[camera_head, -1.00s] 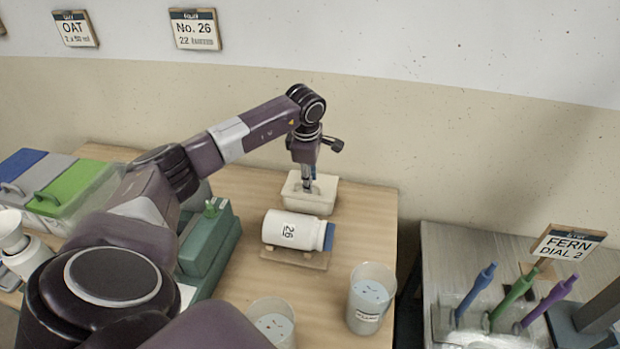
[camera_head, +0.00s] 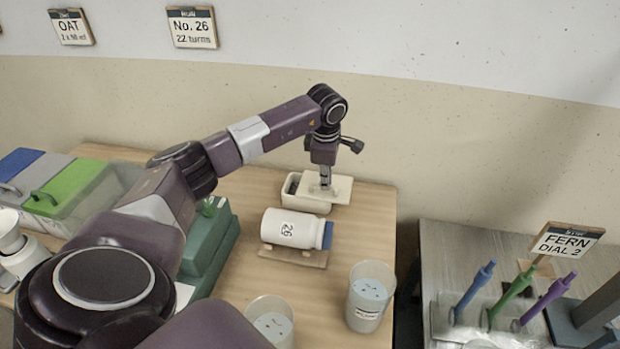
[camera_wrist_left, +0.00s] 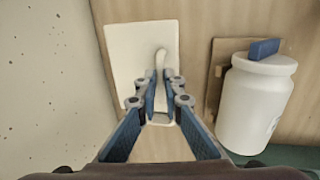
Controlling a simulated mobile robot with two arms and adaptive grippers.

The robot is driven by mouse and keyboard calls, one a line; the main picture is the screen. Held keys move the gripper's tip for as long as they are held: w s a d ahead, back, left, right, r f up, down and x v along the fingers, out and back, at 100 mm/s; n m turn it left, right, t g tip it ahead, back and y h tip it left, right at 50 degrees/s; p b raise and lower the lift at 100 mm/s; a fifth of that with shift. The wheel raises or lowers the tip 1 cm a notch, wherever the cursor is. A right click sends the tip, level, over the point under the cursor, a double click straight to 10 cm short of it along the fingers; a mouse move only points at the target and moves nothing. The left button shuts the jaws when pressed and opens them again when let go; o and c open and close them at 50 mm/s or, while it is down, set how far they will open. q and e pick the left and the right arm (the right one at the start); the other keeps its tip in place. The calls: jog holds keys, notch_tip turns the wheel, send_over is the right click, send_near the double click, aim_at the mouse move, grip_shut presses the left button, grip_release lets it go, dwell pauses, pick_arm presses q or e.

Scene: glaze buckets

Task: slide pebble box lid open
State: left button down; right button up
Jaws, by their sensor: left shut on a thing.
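The pebble box (camera_head: 300,203) is a small cream box near the wall, at the back of the wooden table. Its cream lid (camera_head: 343,189) is displaced to the right, and the left part of the box stands open with a dark inside. The lid also shows in the left wrist view (camera_wrist_left: 120,50). My left gripper (camera_head: 326,185) is over the lid, pointing down. In the left wrist view the gripper (camera_wrist_left: 160,82) is shut on the lid's small raised handle (camera_wrist_left: 161,58). The box's contents are too small to make out. My right gripper is not in view.
A white jar (camera_head: 287,229) marked 26 lies on a wooden cradle (camera_head: 300,256) in front of the box. Cups (camera_head: 370,297) stand at the front, and a green device (camera_head: 208,245) is to the left. The table's right edge is near the lid.

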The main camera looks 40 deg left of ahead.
aim_at(347, 198)
pick_arm(q)
jog(key=w+d, duration=0.2)
jog(key=d, duration=0.1)
jog(key=w+d, duration=0.1)
jog(key=d, duration=0.1)
jog(key=shift+d+b, duration=0.2)
jog(key=shift+b, duration=0.1)
jog(key=shift+r, duration=0.1)
jog(key=shift+a, duration=0.1)
jog(key=c, duration=2)
grip_release()
jog(key=shift+c, duration=0.2)
notch_tip(347, 198, up, 12)
jog(key=s+d, duration=0.1)
jog(key=s, duration=0.1)
jog(key=shift+d, duration=0.1)
